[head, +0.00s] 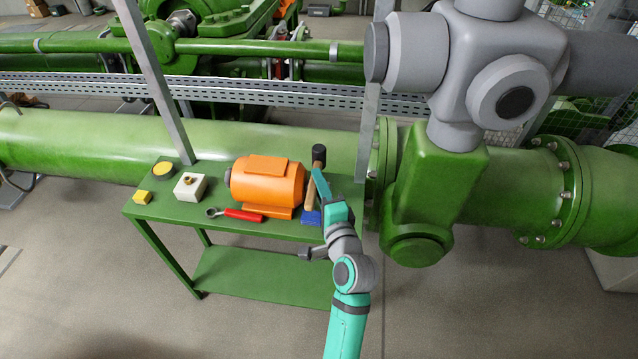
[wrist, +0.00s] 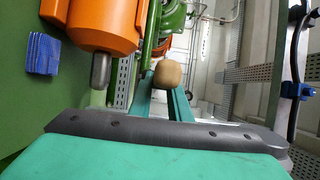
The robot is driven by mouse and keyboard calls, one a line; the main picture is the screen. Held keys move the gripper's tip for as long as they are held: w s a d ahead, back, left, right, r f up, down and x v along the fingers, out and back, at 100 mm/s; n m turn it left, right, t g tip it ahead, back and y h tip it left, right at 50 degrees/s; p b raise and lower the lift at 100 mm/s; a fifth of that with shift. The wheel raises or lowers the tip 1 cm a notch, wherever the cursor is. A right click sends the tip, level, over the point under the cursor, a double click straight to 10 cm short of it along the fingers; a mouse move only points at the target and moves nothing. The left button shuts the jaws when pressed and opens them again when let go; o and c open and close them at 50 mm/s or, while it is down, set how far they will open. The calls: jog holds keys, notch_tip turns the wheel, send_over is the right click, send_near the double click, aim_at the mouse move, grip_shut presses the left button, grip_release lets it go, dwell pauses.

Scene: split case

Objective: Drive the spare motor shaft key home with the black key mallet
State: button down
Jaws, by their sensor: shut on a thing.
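The black key mallet has a dark head (head: 319,153) and a light wooden handle (head: 310,192). My gripper (head: 317,178) is shut on the handle at the right end of the bench, beside the orange motor. In the wrist view the round handle end (wrist: 167,73) shows between the two teal fingers (wrist: 161,98); the mallet head is not seen there. The orange motor (head: 267,181) lies on the bench, and its grey shaft (wrist: 100,71) points toward my gripper in the wrist view. I cannot make out the shaft key in either view.
The green bench (head: 150,213) also holds a blue block (head: 311,217), a red-handled wrench (head: 241,214), a white block (head: 190,187) with a brass piece, a yellow cube (head: 142,197) and a yellow disc (head: 162,169). A thick green pipe (head: 80,145) runs behind; a grey post stands close right.

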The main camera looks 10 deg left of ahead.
jog(key=shift+r, duration=0.2)
jog(key=shift+r, duration=1.45)
jog(key=c, duration=2.4)
grip_release()
grip_shut()
jog(key=shift+a, duration=0.1)
